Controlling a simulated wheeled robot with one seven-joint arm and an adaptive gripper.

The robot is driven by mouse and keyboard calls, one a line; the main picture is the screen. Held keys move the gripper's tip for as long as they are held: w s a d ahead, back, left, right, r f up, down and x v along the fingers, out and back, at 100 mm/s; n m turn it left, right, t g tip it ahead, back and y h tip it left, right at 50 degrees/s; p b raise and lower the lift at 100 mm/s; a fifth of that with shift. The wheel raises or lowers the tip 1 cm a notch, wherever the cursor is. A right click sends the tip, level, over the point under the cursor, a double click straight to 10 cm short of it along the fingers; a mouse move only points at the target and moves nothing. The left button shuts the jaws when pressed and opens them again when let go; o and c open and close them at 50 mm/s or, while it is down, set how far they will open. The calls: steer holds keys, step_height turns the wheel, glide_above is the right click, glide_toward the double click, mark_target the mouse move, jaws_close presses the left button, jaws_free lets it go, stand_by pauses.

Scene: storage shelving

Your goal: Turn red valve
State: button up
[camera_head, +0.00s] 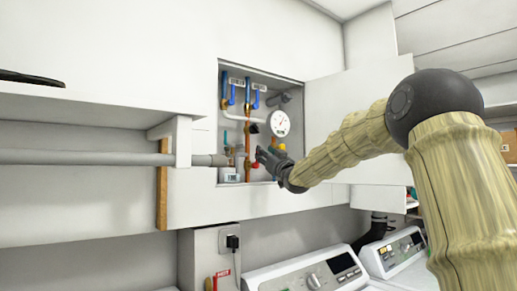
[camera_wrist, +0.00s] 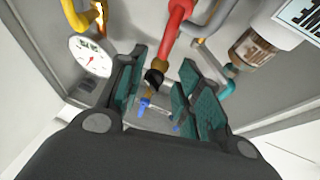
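In the head view, a small red part (camera_head: 255,164), likely the red valve, shows low in the open wall cabinet, beside my gripper (camera_head: 266,157). My gripper partly hides the pipes behind it. In the wrist view, a thick red bar-shaped part (camera_wrist: 177,22) enters from the top and meets a brass fitting and a black piece. My gripper (camera_wrist: 160,85) is open there, with its two dark teal fingers well apart and nothing held between them. The red part lies ahead of the gap between the fingers. I cannot tell whether a finger touches it.
The cabinet holds a round white gauge (camera_head: 279,123), blue-handled valves (camera_head: 233,94) and several pipes. Its open door (camera_head: 350,105) is at the right. A yellow pipe (camera_wrist: 75,16) is close by in the wrist view. Below are white washing machines (camera_head: 310,272); a shelf (camera_head: 95,103) juts out left.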

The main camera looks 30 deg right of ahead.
steer(key=x, duration=0.2)
steer(key=f+p+x, duration=0.1)
steer(key=x, duration=0.4)
steer(key=shift+w+f+p, duration=0.15)
steer(key=shift+w+p, duration=0.25)
steer(key=shift+w, duration=0.1)
steer(key=shift+s+r, duration=0.3)
steer(key=shift+s, duration=0.1)
steer(key=shift+w+f, duration=0.15)
steer(key=shift+w, duration=0.1)
jaws_close()
